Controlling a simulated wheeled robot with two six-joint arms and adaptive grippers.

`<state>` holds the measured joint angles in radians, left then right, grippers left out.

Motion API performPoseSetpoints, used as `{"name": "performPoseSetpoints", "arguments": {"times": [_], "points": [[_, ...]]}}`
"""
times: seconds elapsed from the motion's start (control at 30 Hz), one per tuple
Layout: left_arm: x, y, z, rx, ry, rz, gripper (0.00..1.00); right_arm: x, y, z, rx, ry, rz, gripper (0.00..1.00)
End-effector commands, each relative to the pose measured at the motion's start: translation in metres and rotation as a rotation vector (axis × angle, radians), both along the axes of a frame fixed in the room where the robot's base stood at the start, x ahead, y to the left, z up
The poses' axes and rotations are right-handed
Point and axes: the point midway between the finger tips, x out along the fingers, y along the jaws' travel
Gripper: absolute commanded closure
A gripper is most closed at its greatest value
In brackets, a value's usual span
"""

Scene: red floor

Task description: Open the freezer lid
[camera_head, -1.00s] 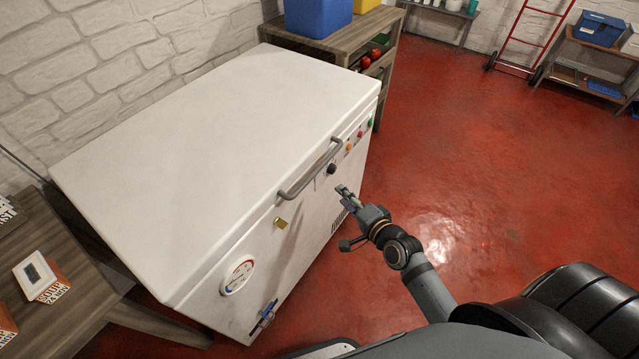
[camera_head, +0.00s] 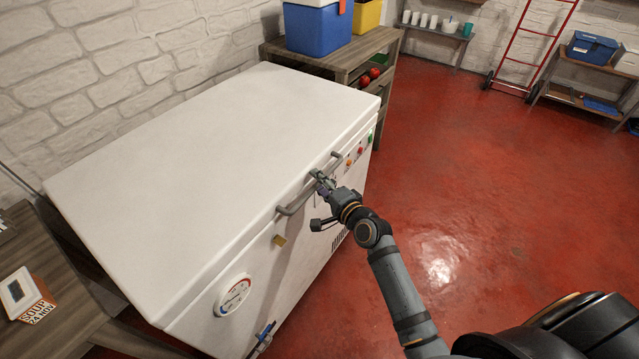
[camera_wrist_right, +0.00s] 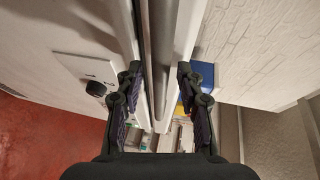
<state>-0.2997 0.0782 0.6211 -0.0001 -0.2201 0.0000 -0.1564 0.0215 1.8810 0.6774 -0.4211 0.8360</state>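The white chest freezer stands against the brick wall, and its lid (camera_head: 215,145) lies flat and closed. A grey bar handle (camera_head: 290,208) runs along the lid's front edge. My right gripper (camera_head: 318,178) is at the middle of this handle and hides part of it. In the right wrist view, the gripper (camera_wrist_right: 158,80) is open, with one finger on each side of the handle (camera_wrist_right: 162,50). A gap shows between the fingers and the bar. My left gripper is in neither view.
A wooden table (camera_head: 45,300) stands at left. A shelf with a blue cooler (camera_head: 318,28) stands behind. The red floor (camera_head: 470,180) at right is clear.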

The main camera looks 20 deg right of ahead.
Motion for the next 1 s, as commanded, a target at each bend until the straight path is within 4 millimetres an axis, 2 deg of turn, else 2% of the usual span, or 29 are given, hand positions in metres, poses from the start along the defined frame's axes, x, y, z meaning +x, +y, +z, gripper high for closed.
{"name": "performPoseSetpoints", "arguments": {"times": [0.23, 0.5, 0.53, 0.87, 1.0], "points": [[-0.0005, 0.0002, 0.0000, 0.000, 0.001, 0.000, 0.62, 0.0014, 0.0004, 0.0000, 0.000, 0.000, 0.000, 0.63], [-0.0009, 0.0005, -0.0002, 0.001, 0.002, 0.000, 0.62, 0.0012, 0.0002, -0.0001, -0.001, 0.000, 0.000, 0.98], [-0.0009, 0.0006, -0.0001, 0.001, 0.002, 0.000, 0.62, 0.0011, 0.0002, -0.0001, -0.001, 0.000, 0.000, 1.00], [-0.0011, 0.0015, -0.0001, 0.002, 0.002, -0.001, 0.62, 0.0010, 0.0001, -0.0003, -0.001, 0.000, 0.000, 1.00], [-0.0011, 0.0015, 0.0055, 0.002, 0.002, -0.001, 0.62, 0.0024, -0.0004, 0.0050, -0.004, 0.002, 0.000, 1.00]]}}
